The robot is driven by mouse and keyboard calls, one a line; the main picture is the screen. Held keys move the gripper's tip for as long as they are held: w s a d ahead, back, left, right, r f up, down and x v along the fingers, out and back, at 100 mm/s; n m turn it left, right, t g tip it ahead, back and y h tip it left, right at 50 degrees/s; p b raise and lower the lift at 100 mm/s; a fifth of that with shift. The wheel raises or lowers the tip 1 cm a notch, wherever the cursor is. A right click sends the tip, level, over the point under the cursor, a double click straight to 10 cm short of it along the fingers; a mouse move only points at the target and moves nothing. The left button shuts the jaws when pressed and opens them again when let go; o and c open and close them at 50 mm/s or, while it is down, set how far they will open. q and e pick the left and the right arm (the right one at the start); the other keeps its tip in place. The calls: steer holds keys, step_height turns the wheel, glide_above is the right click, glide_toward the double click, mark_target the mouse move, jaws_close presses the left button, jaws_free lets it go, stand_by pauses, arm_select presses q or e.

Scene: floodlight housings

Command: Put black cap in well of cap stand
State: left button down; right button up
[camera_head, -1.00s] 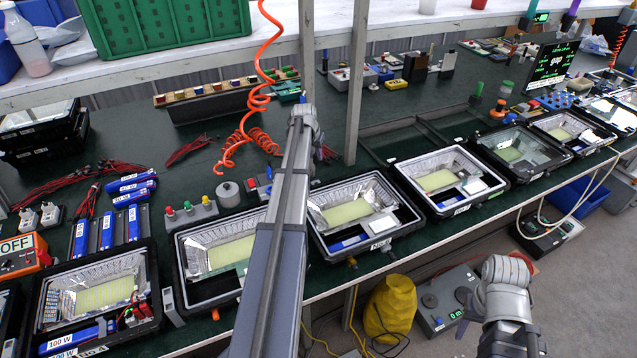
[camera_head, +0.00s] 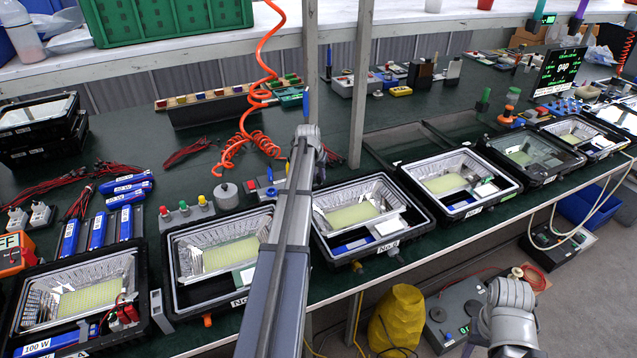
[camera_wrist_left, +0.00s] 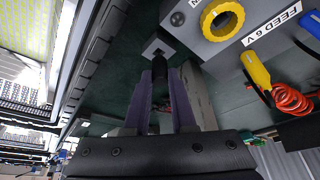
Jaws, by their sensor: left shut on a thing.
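My left gripper (camera_wrist_left: 160,85) shows in the left wrist view as two purple-grey fingers shut on a small dark cylinder (camera_wrist_left: 160,69), which looks like the black cap. Just beyond the cylinder's tip is a small pale grey square block (camera_wrist_left: 157,48) with a dark centre, perhaps the cap stand. I cannot tell whether the cylinder touches it or is in its well. In the head view my left arm reaches up the middle and hides the gripper and cap. My right arm shows at lower right, with its gripper out of view.
Open floodlight housings (camera_head: 360,215) line the bench's front edge. In the wrist view a grey box with a yellow ring (camera_wrist_left: 222,19) and a "FEED 6V" label stands close by on the right. An orange coiled hose (camera_head: 262,90) hangs behind my left arm.

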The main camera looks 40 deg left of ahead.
arm_select(q)
steer(key=shift+f, duration=0.75)
arm_select(e)
steer(key=shift+f, duration=0.75)
arm_select(q)
steer(key=shift+b, duration=0.3)
steer(key=shift+f, duration=0.2)
steer(key=c, duration=0.7)
jaws_free()
steer(key=shift+r, duration=0.1)
steer(key=shift+c, duration=0.2)
arm_select(e)
steer(key=shift+f, duration=0.1)
arm_select(q)
steer(key=p+v, duration=1.1)
steer(key=v, duration=0.1)
steer(key=shift+r, duration=0.2)
arm_select(e)
step_height(320, 180, up, 11)
